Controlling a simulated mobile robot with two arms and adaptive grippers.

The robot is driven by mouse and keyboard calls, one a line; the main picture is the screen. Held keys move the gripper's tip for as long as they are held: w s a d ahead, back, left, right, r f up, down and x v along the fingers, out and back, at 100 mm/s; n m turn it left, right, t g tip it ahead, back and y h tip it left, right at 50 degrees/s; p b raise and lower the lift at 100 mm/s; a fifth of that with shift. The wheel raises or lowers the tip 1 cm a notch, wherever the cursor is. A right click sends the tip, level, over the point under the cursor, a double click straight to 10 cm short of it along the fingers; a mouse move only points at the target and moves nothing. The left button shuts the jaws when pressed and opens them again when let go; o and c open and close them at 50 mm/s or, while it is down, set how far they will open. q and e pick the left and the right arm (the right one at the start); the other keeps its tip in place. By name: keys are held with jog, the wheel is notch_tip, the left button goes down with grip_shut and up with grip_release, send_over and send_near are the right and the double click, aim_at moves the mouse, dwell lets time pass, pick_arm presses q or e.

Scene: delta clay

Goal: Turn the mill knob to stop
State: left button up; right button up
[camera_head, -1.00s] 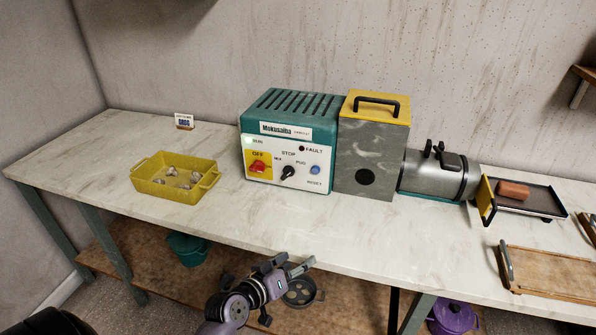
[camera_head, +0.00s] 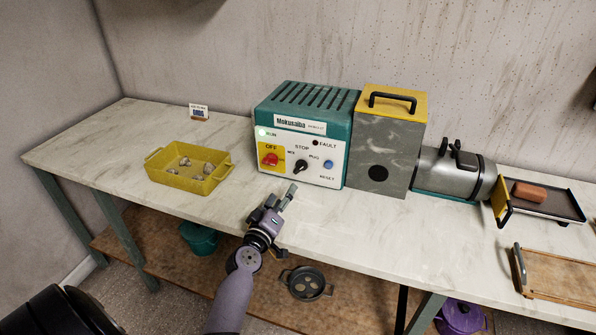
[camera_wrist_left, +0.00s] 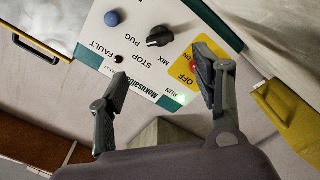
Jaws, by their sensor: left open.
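The mill's control box (camera_head: 303,125) is teal with a white front panel. Its black knob (camera_head: 300,167) sits below the STOP label, between MIX and PUG. In the left wrist view the knob (camera_wrist_left: 159,36) seems to point toward PUG. The green RUN lamp (camera_head: 262,133) is lit; the FAULT lamp (camera_head: 316,143) is dark. My left gripper (camera_head: 287,193) is open and empty, below and in front of the panel. In the left wrist view its fingers (camera_wrist_left: 160,74) are spread, with the knob beyond them and apart from them. My right gripper is not in view.
A red OFF switch (camera_head: 270,159) and a blue RESET button (camera_head: 328,164) flank the knob. A yellow tray (camera_head: 180,181) stands left. A grey block with a handle (camera_head: 382,155) and a metal barrel (camera_head: 450,173) adjoin the box.

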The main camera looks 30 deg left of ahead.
aim_at(299, 171)
pick_arm(q)
jog(key=b+x, duration=0.1)
jog(key=x, duration=1.1)
jog(key=shift+w, duration=0.25)
jog(key=shift+c, duration=0.5)
jog(key=c, duration=1.1)
